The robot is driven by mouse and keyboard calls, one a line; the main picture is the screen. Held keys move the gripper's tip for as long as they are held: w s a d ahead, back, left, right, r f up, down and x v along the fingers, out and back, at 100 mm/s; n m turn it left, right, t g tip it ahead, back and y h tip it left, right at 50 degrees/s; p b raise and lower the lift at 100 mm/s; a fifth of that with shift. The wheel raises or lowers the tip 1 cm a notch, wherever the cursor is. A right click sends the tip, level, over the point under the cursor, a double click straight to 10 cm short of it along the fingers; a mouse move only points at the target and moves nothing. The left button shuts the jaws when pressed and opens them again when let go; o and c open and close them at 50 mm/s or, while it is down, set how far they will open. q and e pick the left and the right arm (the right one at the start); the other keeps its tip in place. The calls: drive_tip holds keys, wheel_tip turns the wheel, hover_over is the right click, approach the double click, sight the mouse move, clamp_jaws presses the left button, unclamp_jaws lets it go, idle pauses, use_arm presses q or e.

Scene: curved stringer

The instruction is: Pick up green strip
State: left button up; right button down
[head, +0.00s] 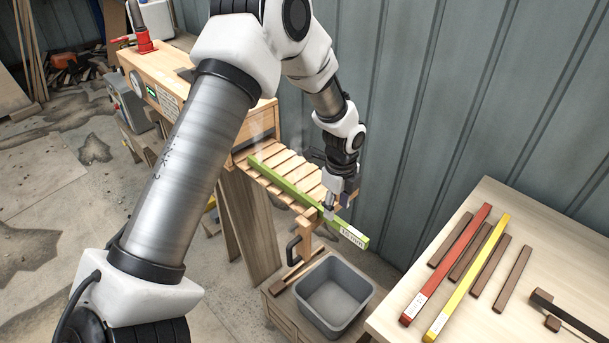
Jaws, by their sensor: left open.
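The green strip (290,190) lies at a slant over a slatted wooden rack (262,163). Its near right end, with a white label reading what looks like 16 mm, sticks out past the rack. My left gripper (331,208) points down at the strip near its labelled end. Its fingers are open and look to be at or around the strip; whether they touch it I cannot tell. My right gripper is not in view.
A pale table (393,312) at the right holds a red strip (447,262), a yellow strip (468,277) and several brown strips. A grey bin (334,293) stands below the strip's end.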

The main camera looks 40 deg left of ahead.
sight(336, 218)
use_arm(q)
wheel_tip(336, 218, down, 5)
drive_tip(key=shift+w+f+p, duration=0.15)
drive_tip(key=shift+f+p, duration=0.05)
drive_tip(key=shift+p, duration=0.6)
drive_tip(key=shift+w, duration=0.15)
drive_tip(key=shift+r, duration=0.1)
drive_tip(key=shift+c, duration=0.4)
drive_tip(key=shift+s+r, duration=0.25)
drive_tip(key=shift+s, duration=0.25)
clamp_jaws()
drive_tip(key=shift+w+f, duration=0.1)
drive_tip(key=shift+w, duration=0.05)
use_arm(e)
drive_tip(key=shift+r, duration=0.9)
